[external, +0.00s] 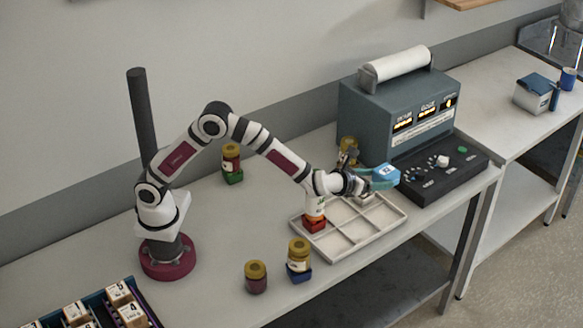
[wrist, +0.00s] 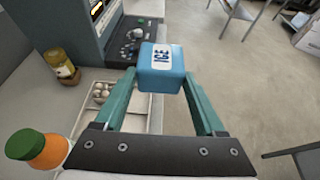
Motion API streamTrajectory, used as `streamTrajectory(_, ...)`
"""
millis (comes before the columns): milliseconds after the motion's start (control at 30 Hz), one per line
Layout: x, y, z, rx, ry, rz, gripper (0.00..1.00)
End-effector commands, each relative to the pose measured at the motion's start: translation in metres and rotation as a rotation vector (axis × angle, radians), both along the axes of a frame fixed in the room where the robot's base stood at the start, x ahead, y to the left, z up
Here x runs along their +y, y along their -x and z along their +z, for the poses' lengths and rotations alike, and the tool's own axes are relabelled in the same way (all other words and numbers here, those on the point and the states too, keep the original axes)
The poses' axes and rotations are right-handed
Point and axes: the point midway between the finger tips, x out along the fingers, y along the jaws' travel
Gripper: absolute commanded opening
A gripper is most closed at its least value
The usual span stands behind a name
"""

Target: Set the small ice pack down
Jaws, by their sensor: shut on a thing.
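The small ice pack (wrist: 162,68) is a blue block with a white label reading ICE. It also shows in the external view (external: 386,173). My gripper (wrist: 160,82) is shut on it, with one teal finger on each side. In the external view my gripper (external: 378,178) holds the pack above the right part of the pale divided tray (external: 345,249), near the black control panel. The pack appears raised clear of the tray and the table.
A grey machine (external: 400,115) with a control panel (external: 440,165) stands behind the gripper. A white jar on a red base (external: 315,215) stands in the tray's left part. A crate of boxes (external: 100,308) is at front left.

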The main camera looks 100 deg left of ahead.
Motion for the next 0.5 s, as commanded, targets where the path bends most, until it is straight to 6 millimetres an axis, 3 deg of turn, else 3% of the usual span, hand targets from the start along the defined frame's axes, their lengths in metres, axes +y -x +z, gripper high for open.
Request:
streamTrajectory(100,0.0,0.0,0.029,-0.005,0.002,0.0,0.09)
streamTrajectory(267,0.0,0.0,0.057,-0.005,0.002,0.0,0.09)
streamTrajectory(500,0.022,0.044,0.052,0.003,0.0,0.145,0.09)
